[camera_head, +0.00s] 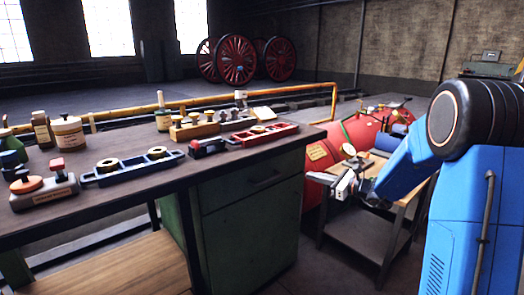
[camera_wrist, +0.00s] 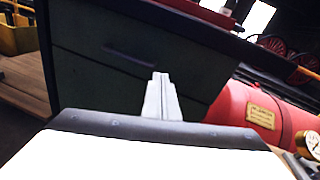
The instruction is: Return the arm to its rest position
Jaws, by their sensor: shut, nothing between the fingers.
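My arm is blue and reaches in from the right in the head view, bent down at the elbow. My gripper (camera_head: 345,184) is at its end, beside the green workbench (camera_head: 250,210) and in front of the red boiler (camera_head: 318,155). In the wrist view my gripper (camera_wrist: 161,98) shows its pale fingers together, shut and empty. They point toward the dark green front of the workbench (camera_wrist: 110,70).
The workbench top holds a blue tray (camera_head: 133,167), a red tray (camera_head: 265,134), bottles and small parts. A small side table (camera_head: 372,230) stands below and behind my gripper. A yellow rail (camera_head: 334,103) runs behind. Red wheels (camera_head: 236,60) stand far back.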

